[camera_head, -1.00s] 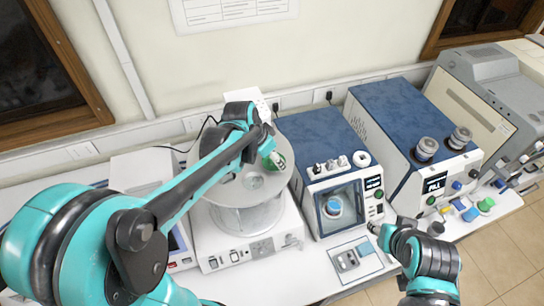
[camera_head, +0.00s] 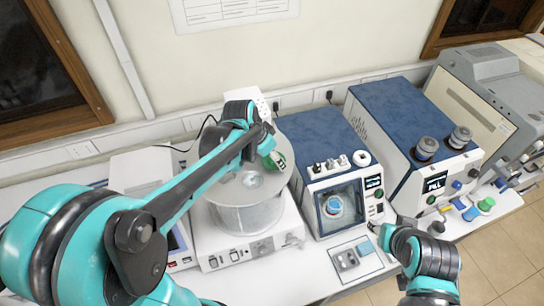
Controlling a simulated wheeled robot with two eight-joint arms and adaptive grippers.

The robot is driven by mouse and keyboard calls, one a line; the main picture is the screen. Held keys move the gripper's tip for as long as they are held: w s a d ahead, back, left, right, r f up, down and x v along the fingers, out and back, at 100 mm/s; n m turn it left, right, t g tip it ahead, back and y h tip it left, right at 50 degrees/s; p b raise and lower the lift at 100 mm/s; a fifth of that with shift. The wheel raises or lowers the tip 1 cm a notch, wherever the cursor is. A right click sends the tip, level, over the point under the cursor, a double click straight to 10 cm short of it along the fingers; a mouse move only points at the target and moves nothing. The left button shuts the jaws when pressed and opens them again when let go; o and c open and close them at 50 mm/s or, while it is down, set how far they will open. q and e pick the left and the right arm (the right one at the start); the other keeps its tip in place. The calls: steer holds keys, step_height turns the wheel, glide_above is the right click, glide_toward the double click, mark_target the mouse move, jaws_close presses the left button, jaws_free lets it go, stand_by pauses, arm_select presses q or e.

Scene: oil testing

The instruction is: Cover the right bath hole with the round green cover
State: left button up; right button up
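The bath is a round clear vessel (camera_head: 247,217) with a pale disc-shaped top, standing on a white base. A round opening (camera_head: 252,179) shows near the middle of its top. The round green cover (camera_head: 275,161) is at the right back part of the top, partly hidden by my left gripper (camera_head: 271,152). My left gripper is right at the cover; its fingers are too small and overlapped to show whether they are shut on it. The right bath hole is hidden there. My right gripper (camera_head: 374,228) is low at the front right, apart from the bath, its fingers unclear.
A blue-topped device (camera_head: 318,135) with a window stands close to the bath's right. Another blue-topped device (camera_head: 400,110) is further right, with several coloured caps before it. A small tray (camera_head: 355,260) lies in front. The wall is behind.

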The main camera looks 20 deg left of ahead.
arm_select(q)
steer(key=shift+f+b, duration=0.5)
steer(key=shift+f, duration=0.05)
stand_by(0.4)
steer(key=o, duration=0.8)
steer(key=shift+o, duration=0.2)
steer(key=p+v, duration=0.8)
steer(key=v, duration=0.3)
